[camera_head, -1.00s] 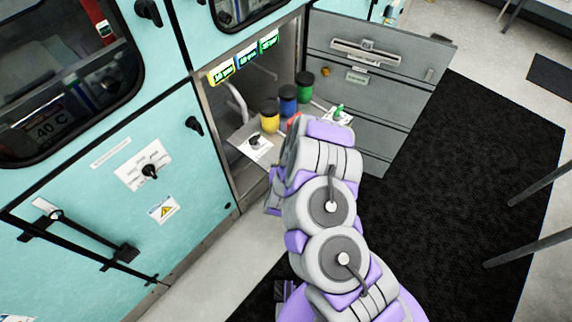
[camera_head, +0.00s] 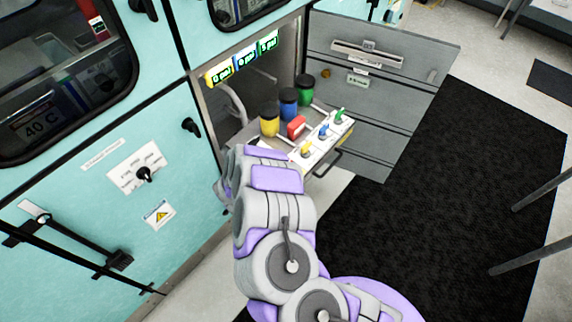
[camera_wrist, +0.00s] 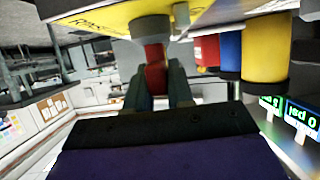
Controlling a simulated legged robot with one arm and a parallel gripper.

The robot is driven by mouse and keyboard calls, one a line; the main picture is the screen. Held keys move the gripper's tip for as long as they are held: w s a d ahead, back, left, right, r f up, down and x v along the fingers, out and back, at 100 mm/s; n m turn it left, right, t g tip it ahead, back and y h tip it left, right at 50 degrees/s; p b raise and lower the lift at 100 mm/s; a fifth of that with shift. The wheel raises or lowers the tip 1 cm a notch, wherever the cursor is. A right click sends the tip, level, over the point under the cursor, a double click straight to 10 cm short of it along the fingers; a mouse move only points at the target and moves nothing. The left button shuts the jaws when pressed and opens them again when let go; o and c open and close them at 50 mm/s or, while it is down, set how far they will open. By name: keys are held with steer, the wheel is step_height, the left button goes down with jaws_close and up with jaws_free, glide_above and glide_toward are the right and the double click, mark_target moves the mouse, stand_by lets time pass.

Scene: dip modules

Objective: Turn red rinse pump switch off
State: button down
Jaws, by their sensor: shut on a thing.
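The switch's exact setting cannot be read. In the head view my arm covers the gripper and the red switch, at the left end of the pulled-out white shelf (camera_head: 318,152).
Displays (camera_head: 245,58) hang above.

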steer(key=shift+h, duration=0.3)
steer(key=c, duration=1.1)
jaws_free()
